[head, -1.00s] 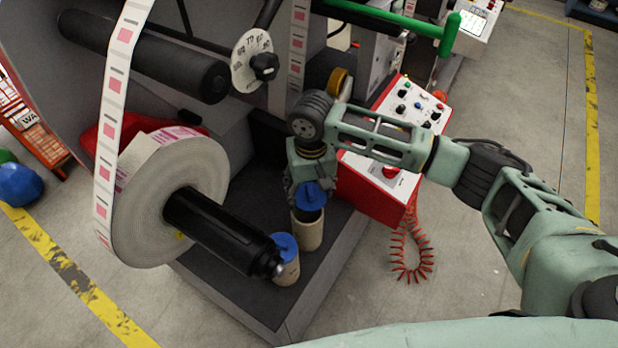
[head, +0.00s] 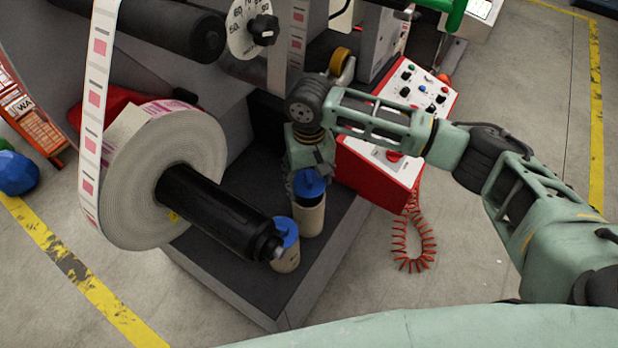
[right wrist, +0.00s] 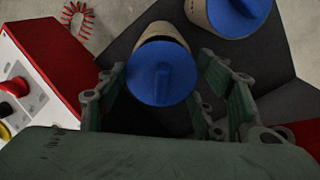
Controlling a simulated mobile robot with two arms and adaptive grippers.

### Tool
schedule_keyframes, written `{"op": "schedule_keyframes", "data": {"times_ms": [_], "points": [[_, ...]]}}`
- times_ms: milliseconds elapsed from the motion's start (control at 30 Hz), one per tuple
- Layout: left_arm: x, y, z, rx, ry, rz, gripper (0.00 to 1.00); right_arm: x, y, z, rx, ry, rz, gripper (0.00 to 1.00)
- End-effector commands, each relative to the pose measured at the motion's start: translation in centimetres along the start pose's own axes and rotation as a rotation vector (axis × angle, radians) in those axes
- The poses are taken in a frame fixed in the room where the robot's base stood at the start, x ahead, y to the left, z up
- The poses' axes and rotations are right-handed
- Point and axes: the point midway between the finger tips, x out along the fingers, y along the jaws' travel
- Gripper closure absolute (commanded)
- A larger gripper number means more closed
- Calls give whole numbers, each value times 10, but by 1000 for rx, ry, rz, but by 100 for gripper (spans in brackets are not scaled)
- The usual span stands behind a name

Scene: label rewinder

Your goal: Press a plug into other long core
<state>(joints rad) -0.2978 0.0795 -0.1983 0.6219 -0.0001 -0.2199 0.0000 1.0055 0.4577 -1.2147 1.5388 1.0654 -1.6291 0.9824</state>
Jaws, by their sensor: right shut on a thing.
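A long beige core (head: 308,218) stands upright on the dark platform. A blue plug (head: 311,184) is at its top, with a dark band showing between plug and core in the head view. My right gripper (head: 309,174) reaches down from above and is shut on this plug. In the right wrist view the plug (right wrist: 161,75) lies between the fingers, over the core (right wrist: 161,33). How deep it sits is hidden. A second, shorter-looking beige core (head: 286,262) with a blue plug (head: 285,231) stands beside it. My left gripper is not in view.
A large label roll (head: 150,190) on a black spindle (head: 215,212) juts out close to the second core. A red-and-white control box (head: 385,165) stands just right of my right gripper, with a coiled red hose (head: 412,240). Open floor lies to the right.

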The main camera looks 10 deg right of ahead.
Motion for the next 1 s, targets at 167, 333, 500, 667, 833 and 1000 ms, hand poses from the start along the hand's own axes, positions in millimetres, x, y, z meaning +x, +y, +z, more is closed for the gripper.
{"op": "schedule_keyframes", "data": {"times_ms": [167,333,500,667,833,1000], "points": [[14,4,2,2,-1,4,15,12,0,0,0,0,0,63],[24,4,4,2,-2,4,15,20,0,0,0,0,0,63],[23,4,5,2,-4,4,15,28,0,0,0,-1,-1,63],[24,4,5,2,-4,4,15,37,0,0,0,-2,-1,63],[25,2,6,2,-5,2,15,41,0,0,0,-1,-1,63],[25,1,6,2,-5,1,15,42,0,0,0,0,-1,63]]}}
